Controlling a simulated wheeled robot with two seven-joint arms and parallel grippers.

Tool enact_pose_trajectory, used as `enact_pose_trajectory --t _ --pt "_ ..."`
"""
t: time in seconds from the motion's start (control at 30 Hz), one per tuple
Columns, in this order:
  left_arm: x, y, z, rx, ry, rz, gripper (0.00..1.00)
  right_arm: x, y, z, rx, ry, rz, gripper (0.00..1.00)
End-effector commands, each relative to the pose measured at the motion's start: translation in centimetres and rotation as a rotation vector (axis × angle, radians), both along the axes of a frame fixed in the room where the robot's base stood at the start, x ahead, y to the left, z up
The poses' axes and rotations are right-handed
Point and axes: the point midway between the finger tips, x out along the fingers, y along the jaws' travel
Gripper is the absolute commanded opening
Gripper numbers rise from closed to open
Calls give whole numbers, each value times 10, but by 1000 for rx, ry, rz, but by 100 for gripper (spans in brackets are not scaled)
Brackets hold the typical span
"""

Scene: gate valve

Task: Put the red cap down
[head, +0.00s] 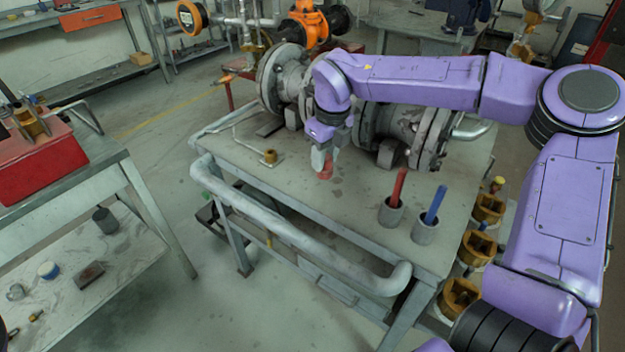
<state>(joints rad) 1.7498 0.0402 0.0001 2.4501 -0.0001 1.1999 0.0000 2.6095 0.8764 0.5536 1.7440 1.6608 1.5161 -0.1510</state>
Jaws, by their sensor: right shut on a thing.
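The red cap (326,172) is small and sits between the fingertips of my right gripper (323,160). The gripper points down and is shut on the cap. The cap is at or just above the top of the grey work table (290,185); I cannot tell whether it touches. The gripper hides the upper part of the cap. My left gripper is not in view.
A grey flanged valve body (405,125) lies behind my right gripper. Two grey cups hold a red rod (399,188) and a blue rod (435,205) to the right. A brass fitting (270,156) is to the left. A pipe rail (290,232) runs along the front edge.

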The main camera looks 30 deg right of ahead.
Motion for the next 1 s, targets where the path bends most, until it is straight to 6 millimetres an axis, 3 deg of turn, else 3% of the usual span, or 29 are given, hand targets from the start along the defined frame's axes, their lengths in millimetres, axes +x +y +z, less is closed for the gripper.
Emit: enact_pose_trajectory --t 0.23,0.6,0.63,0.7,1.0 --pt "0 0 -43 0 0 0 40 0 3 -42 0 -1 -4 1" --pt "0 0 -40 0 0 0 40 0 4 -41 0 0 -2 0" --pt "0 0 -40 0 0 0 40 0 4 -41 0 0 -2 36" --pt "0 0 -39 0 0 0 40 0 4 -41 0 0 -3 59" --pt "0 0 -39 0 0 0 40 0 4 -39 0 0 -3 59"
